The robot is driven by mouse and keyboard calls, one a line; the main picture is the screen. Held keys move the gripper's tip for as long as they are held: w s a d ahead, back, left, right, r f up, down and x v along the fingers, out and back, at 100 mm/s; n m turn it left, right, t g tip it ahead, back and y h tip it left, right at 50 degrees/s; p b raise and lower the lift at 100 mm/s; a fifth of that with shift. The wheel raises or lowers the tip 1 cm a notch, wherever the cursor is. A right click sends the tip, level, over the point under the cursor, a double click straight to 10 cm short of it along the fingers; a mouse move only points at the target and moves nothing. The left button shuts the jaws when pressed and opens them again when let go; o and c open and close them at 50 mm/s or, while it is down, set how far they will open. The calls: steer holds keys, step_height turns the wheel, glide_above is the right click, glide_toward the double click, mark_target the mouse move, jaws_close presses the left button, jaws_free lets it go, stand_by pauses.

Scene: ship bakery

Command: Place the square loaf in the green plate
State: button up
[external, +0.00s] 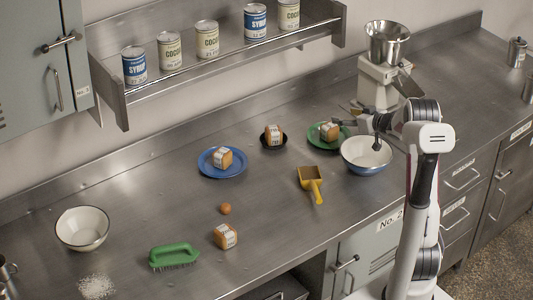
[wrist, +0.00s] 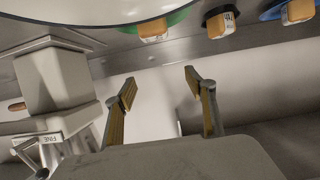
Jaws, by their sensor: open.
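Several similar small brown loaves with paper labels are in the external view; I cannot tell which is the square one. One loaf (external: 330,131) sits on the green plate (external: 313,142), one (external: 223,158) on a blue plate (external: 208,171), one (external: 274,134) in a small black dish (external: 264,144), and one (external: 225,236) on the bare counter in front. My gripper (external: 345,113) is open and empty, above and beside the green plate. In the wrist view my gripper (wrist: 158,88) has its fingers apart with nothing between them. The green plate (wrist: 180,17) and its loaf (wrist: 153,30) are partly cut off there.
A blue-and-white bowl (external: 366,156) stands close to the green plate, under my arm. A mill with a metal hopper (external: 387,44) is behind it. A yellow scoop (external: 312,184), egg (external: 225,208), green brush (external: 174,256) and white bowl (external: 82,228) are on the counter. A shelf of cans overhangs the back.

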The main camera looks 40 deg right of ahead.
stand_by(0.7)
steer(key=s+a+r+m+g+h, duration=0.2)
steer(key=s+a+r+g+h, duration=0.15)
steer(key=s+a+r, duration=0.8)
steer(key=s+a+f+g+y, duration=0.1)
steer(key=s+a, duration=0.4)
steer(key=s, duration=0.5)
steer(key=s+a+f+n+g+y, duration=0.1)
steer(key=s+a+f+g, duration=0.1)
steer(key=s+a, duration=0.4)
steer(key=s+a+f+n+g+y, duration=0.1)
steer(key=s+a, duration=0.5)
steer(key=s, duration=0.8)
steer(key=shift+s+a+f, duration=0.25)
steer(key=shift+s+f, duration=0.05)
steer(key=shift+f, duration=0.45)
